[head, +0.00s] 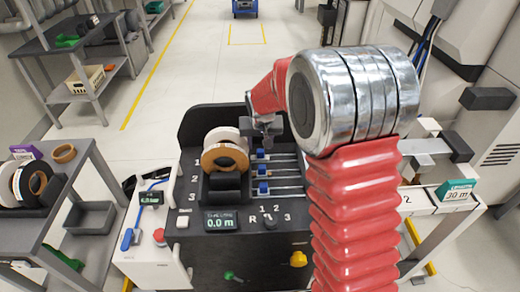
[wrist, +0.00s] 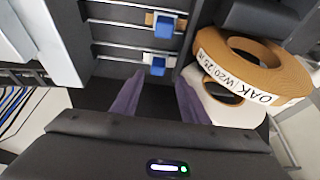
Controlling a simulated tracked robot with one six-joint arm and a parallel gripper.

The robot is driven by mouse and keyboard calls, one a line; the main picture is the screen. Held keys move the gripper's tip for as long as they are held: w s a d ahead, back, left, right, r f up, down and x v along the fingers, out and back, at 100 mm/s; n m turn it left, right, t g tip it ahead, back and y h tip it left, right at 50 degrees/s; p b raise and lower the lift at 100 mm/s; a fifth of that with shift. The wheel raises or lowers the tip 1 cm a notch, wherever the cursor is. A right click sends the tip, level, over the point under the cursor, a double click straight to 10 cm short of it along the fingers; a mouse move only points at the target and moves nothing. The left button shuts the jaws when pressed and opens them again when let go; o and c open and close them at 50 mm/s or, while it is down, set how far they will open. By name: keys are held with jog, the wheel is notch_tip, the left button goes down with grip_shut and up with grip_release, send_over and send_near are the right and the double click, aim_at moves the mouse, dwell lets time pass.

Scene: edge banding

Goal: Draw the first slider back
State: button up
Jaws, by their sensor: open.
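The panel has three rails with blue slider knobs. The first slider (head: 262,154) is on the rail farthest from me, level with the second (head: 263,170) and third (head: 263,188). My gripper (head: 264,128) is over the panel's far edge, just beyond the first slider, pointing down. In the wrist view my gripper's two fingers (wrist: 155,96) are apart with nothing between them. A blue knob, apparently the first slider (wrist: 157,67), lies just past the tips, roughly in line with the gap. Another blue knob (wrist: 163,27) is farther up. The third is not visible there.
An oak banding roll (head: 225,157) and a white roll stand beside the rails; they show close to the right finger in the wrist view (wrist: 250,70). A display (head: 221,224) reads 0.0 m. A knob (head: 270,223) and a yellow button (head: 298,259) are nearer me.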

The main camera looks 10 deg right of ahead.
jog(key=shift+v, duration=0.9)
jog(key=shift+s+f, duration=0.1)
jog(key=shift+s, duration=0.05)
jog(key=shift+n+g, duration=0.4)
jog(key=shift+g, duration=0.4)
jog(key=s, duration=0.1)
jog(key=s+f, duration=0.1)
jog(key=s, duration=0.1)
jog(key=s+f, duration=0.1)
jog(key=shift+s+f, duration=0.15)
jog(key=shift+s, duration=0.1)
jog(key=s+r+t, duration=0.1)
jog(key=s+r, duration=0.5)
jog(key=s, duration=0.4)
jog(key=s+r, duration=0.5)
jog(key=s, duration=0.5)
jog(key=s+r+n+t, duration=0.1)
jog(key=s+r, duration=0.5)
jog(key=s, duration=0.4)
jog(key=shift+r+t+y, duration=0.3)
jog(key=shift+y, duration=0.1)
